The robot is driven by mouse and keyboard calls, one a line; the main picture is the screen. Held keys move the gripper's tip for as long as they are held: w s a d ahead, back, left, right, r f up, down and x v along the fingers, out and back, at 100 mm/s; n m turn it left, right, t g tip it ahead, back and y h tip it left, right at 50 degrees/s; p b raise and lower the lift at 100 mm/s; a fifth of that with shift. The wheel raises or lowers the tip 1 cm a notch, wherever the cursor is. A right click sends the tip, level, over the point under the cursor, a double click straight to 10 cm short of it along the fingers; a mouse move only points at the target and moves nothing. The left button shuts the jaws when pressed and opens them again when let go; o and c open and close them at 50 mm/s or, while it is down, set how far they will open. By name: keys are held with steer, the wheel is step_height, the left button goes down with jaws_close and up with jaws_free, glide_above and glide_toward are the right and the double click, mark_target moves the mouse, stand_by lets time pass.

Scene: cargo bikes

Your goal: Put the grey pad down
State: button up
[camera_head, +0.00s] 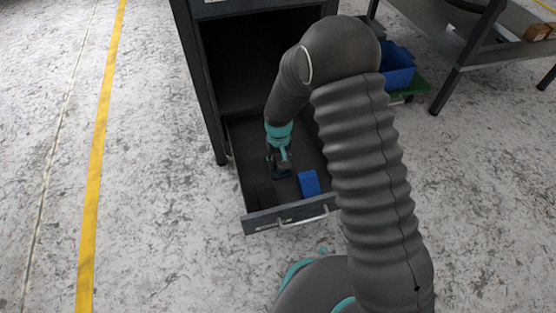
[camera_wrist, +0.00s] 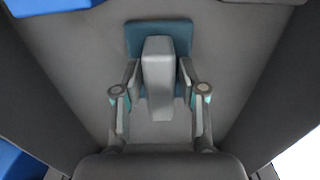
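My gripper (camera_head: 280,168) reaches down into the open drawer (camera_head: 291,216) of a dark cabinet. In the wrist view, my gripper (camera_wrist: 159,80) has its two fingers closed in on either side of a light grey block (camera_wrist: 158,72), which looks like the grey pad. A dark teal plate (camera_wrist: 158,30) shows behind and beyond the block; I cannot tell whether it is part of the pad. In the head view the held piece is small and partly hidden by the fingers. Whether it touches the drawer floor (camera_wrist: 232,62) is unclear.
A blue bin (camera_head: 397,64) stands by a table at the right. The floor on the left is clear.

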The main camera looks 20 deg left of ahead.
mark_target(280, 158)
steer(key=shift+r, duration=0.1)
step_height(280, 158, up, 12)
steer(key=p, duration=0.1)
steer(key=shift+p, duration=0.4)
steer(key=s+d+r+m+t, duration=0.1)
steer(key=s+d+r+m, duration=0.1)
steer(key=d+r, duration=0.75)
steer(key=s+d+r+m+t, duration=0.1)
steer(key=s+d+r+t, duration=0.15)
steer(key=d+r, duration=0.75)
steer(key=s+d+r+m+t, duration=0.1)
steer(key=s+d+r, duration=0.2)
steer(key=s+d, duration=0.2)
steer(key=s+d+r+m+t, duration=0.1)
steer(key=s+d+r, duration=0.3)
steer(key=s, duration=0.7)
steer(key=shift+s+d+r+m, duration=0.35)
steer(key=shift+d+m, duration=0.35)
steer(key=shift+d, duration=0.5)
